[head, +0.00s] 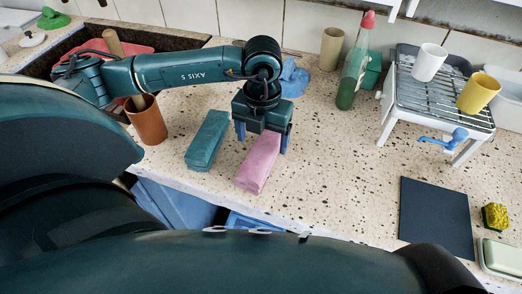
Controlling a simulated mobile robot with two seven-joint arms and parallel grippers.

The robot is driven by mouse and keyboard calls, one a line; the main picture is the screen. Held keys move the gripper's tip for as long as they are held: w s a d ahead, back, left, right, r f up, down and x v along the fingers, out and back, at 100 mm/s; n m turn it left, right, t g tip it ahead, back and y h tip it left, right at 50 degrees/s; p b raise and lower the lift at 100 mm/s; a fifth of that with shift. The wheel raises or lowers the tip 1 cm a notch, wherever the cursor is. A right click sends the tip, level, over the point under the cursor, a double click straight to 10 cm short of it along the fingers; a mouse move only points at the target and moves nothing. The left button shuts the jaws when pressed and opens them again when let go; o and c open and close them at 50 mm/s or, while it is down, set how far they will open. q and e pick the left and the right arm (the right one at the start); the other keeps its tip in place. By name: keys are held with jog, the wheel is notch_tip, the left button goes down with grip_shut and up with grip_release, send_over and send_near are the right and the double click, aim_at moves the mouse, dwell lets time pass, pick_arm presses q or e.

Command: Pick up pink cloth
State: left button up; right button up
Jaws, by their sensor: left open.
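The pink cloth (257,165) is a folded, oblong block lying on the speckled stone counter, near its front edge. My left gripper (262,141) points down over the far end of the pink cloth. Its two blue fingers are apart, one to the left and one to the right of the cloth's far end. I cannot tell whether the fingers touch the cloth. My right gripper is not in view.
A teal folded cloth (207,139) lies close by on the left. A brown pot (147,122) stands further left by the sink. A blue cloth (293,78), green bottle (355,70) and dish rack (437,90) are behind. A dark mat (436,215) lies right. The middle counter is clear.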

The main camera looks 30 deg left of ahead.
pick_arm(q)
jog(key=f, duration=0.4)
jog(key=shift+s+d+f, duration=0.1)
jog(key=shift+d+f, duration=0.1)
jog(key=shift+f, duration=0.1)
jog(key=shift+c, duration=0.2)
jog(key=c, duration=1.1)
jog(key=shift+r, duration=0.1)
